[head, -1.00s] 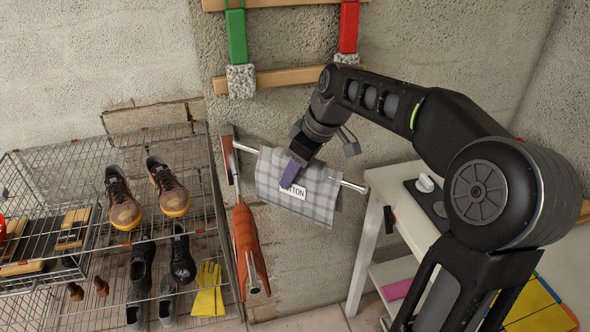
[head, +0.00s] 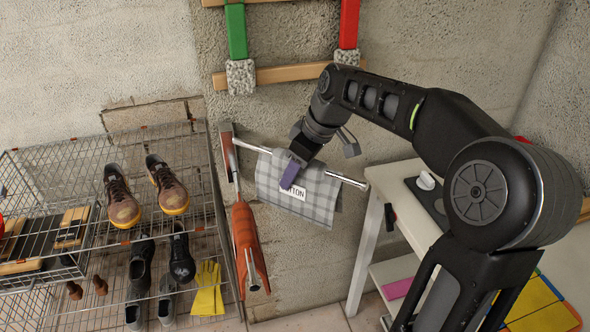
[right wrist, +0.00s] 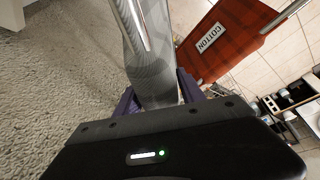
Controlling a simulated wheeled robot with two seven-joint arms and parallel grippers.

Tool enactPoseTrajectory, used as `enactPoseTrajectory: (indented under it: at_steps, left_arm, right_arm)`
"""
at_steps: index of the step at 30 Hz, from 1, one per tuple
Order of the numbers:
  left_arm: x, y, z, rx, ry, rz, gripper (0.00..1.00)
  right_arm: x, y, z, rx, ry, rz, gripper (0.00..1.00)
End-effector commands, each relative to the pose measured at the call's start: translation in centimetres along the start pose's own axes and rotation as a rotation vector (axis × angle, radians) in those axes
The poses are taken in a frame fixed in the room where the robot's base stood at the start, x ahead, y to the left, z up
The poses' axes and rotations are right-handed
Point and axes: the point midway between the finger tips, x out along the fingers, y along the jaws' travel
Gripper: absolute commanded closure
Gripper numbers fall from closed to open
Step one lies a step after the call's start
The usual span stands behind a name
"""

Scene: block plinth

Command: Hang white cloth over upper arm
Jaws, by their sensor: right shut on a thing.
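The white cloth, a pale grey-and-white check with a COTTON label, (head: 314,203) hangs at the upper metal arm (head: 346,180), which sticks out on both sides of it. My right gripper (head: 287,178) is shut on the cloth near its top, left of the middle. In the right wrist view the cloth (right wrist: 155,68) stands between my purple fingers (right wrist: 157,97), with the shiny arm (right wrist: 133,22) running along it. I cannot tell how evenly the cloth lies over the arm. My left gripper is not in view.
An orange cloth (head: 246,240) hangs lower left on another arm and shows a COTTON label in the right wrist view. A wire rack (head: 108,238) with shoes and yellow gloves stands left. A white table (head: 371,235) stands right. A wooden ladder-like frame (head: 290,75) is on the wall above.

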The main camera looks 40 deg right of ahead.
Motion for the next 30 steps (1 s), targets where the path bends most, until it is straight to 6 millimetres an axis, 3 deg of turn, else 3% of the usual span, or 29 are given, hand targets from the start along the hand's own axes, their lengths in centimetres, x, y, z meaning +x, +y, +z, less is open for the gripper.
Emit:
enactPoseTrajectory:
  at_steps: [6,7,16,21,30]
  left_arm:
    - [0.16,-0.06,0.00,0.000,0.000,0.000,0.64]
    - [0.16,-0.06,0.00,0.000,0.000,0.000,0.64]
    - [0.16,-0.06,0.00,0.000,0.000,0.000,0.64]
    - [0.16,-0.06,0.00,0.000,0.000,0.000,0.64]
    - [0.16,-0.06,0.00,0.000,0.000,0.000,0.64]
  right_arm:
    - [0.21,0.00,0.08,0.000,0.000,0.000,0.95]
    - [0.21,0.00,0.08,0.000,0.000,0.000,0.53]
    - [0.20,0.00,0.09,0.000,0.000,0.000,0.28]
    - [0.20,0.00,0.09,0.000,0.000,0.000,0.28]
    - [0.21,0.00,0.09,0.000,0.000,0.000,0.06]
